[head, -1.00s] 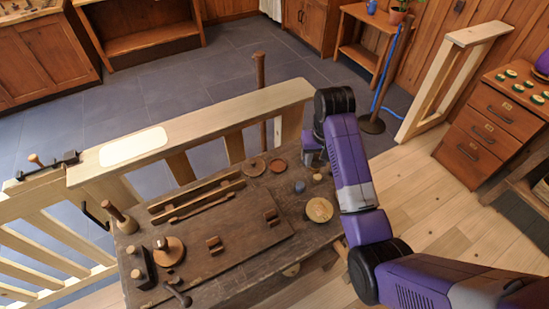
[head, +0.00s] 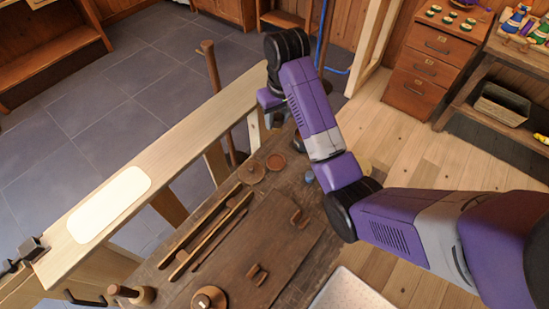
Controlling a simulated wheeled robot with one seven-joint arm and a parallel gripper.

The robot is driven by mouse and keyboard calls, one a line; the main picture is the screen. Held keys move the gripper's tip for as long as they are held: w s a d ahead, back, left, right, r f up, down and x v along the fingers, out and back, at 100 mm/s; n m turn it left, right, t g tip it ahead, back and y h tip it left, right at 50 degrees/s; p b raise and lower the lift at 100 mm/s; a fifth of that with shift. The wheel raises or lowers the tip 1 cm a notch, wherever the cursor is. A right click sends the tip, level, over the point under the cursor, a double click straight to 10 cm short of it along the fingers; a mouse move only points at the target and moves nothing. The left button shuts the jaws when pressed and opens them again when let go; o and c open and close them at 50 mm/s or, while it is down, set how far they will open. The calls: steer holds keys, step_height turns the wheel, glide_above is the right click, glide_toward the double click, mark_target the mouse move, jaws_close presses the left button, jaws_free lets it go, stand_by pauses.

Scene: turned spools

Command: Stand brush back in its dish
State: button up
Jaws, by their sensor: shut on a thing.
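My gripper (head: 268,100) hangs below the black wrist, over the far right end of the dark workbench (head: 225,247). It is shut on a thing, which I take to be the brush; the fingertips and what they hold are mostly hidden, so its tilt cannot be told. A small reddish round dish (head: 276,162) lies on the bench just below the gripper in the picture, apart from it. A brown wooden disc (head: 251,171) lies left of this dish. I cannot tell for sure which of them is the brush's dish.
A pale wooden rail (head: 170,150) runs along the bench's far side, with a tall brown post (head: 215,95) behind it. A small blue-grey jar (head: 309,177) stands beside my arm. Long wooden tools (head: 210,235) lie in the bench's middle. A drawer cabinet (head: 432,60) stands back right.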

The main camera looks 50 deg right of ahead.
step_height(320, 180, down, 18)
steer(key=shift+r, duration=0.25)
stand_by(0.4)
steer(key=shift+f, duration=0.2)
steer(key=o, duration=1.2)
steer(key=shift+r, duration=0.1)
